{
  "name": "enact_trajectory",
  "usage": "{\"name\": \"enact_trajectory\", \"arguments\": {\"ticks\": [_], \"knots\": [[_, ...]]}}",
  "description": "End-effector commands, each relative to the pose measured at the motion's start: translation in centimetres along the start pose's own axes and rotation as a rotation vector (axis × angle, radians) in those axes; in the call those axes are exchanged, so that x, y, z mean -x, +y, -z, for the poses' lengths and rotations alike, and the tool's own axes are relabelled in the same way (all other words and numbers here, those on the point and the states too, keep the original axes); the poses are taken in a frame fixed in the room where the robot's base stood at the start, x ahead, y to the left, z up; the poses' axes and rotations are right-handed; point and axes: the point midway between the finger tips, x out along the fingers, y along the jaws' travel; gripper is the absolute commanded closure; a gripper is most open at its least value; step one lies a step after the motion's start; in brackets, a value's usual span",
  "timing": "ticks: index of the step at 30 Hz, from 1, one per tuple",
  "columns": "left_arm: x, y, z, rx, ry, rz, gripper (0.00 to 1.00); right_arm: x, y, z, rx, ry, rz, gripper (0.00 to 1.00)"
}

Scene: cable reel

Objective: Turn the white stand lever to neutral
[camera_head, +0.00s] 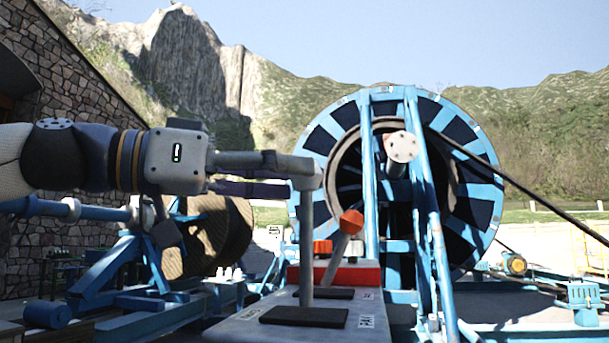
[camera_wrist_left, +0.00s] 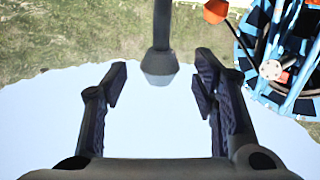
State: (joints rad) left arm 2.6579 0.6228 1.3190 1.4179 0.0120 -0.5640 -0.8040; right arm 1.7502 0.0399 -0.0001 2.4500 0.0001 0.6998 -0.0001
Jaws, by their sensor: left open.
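A pale grey lever (camera_head: 306,240) rises nearly upright from a slot in the control stand (camera_head: 240,330); its blunt grey knob is at the top. My left gripper (camera_head: 283,175) reaches in from the left at knob height, its two fingers apart and pointing right. In the left wrist view, the lever's knob (camera_wrist_left: 160,66) lies between the open fingertips, with a gap on each side. Contact cannot be made out. A second lever with an orange knob (camera_head: 351,221) leans right just beyond; its knob also shows in the left wrist view (camera_wrist_left: 215,11). My right gripper is not in view.
A big blue cable reel (camera_head: 470,180) on a blue frame stands behind the levers. A red block (camera_head: 350,274) sits on the stand. A wooden drum (camera_head: 210,237) and blue frame are at left. A stone wall (camera_head: 60,90) rises at far left.

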Motion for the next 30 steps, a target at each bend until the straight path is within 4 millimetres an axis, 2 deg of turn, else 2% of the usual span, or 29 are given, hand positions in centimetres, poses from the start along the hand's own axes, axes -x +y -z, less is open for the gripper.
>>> {"name": "enact_trajectory", "arguments": {"ticks": [3, 6, 10, 15, 30], "knots": [[3.5, -0.1, 0.1, -0.001, 0.004, 0.004, 0.46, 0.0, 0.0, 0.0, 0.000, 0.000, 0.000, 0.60], [5.9, -0.1, 0.1, -0.001, 0.003, 0.003, 0.46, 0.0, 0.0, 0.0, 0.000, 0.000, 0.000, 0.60], [8.0, 0.0, 0.0, 0.000, 0.001, 0.001, 0.46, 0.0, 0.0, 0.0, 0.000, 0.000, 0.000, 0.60], [8.8, 0.0, 0.0, 0.000, 0.000, 0.000, 0.46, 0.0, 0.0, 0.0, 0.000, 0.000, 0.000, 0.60], [8.7, 0.0, 0.0, 0.001, 0.000, 0.000, 0.46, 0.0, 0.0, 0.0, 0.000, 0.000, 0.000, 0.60]]}}
